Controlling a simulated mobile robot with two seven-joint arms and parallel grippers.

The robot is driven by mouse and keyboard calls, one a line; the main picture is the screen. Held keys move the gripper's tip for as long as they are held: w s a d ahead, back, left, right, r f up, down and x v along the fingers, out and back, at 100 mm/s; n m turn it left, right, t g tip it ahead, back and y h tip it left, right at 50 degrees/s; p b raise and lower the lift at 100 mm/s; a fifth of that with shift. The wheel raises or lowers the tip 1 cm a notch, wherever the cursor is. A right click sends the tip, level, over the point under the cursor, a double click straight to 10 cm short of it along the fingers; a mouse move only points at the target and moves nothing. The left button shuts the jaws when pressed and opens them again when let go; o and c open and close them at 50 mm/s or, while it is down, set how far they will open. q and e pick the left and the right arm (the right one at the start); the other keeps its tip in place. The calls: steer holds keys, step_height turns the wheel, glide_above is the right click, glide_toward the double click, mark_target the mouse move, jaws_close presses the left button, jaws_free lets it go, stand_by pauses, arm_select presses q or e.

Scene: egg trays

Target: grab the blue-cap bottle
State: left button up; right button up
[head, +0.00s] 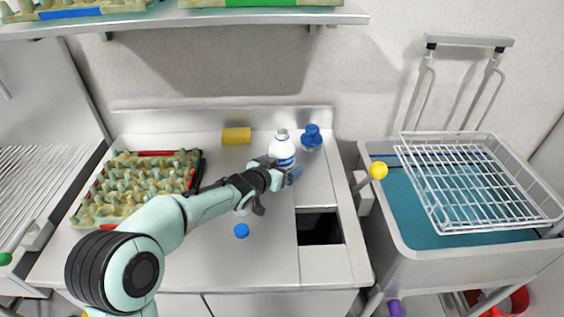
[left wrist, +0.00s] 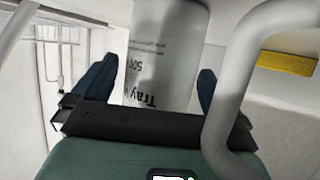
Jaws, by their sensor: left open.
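A white bottle with a blue label band (head: 282,152) stands upright on the counter; its top looks pale grey in the head view. My left gripper (head: 292,174) is at its near side, open. In the left wrist view, the bottle's printed grey-white body (left wrist: 165,60) shows between the two blue fingers of the left gripper (left wrist: 152,88), with a visible gap at the right finger. Whether the bottle is fully between the fingertips is unclear. A blue knob-topped item (head: 311,137) stands just right of the bottle. My right gripper is not in view.
An egg tray (head: 84,212) lies on the counter at left. A yellow block (head: 237,136) stands by the back wall, and a blue round piece (head: 241,230) lies in front. A square opening (head: 320,228) is in the counter. A wire basket (head: 478,180) is at right.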

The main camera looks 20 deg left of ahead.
arm_select(q)
steer(key=shift+w+f, duration=0.25)
steer(key=shift+w, duration=0.35)
steer(key=c, duration=1.4)
steer(key=shift+r, duration=0.1)
steer(key=shift+r, duration=0.15)
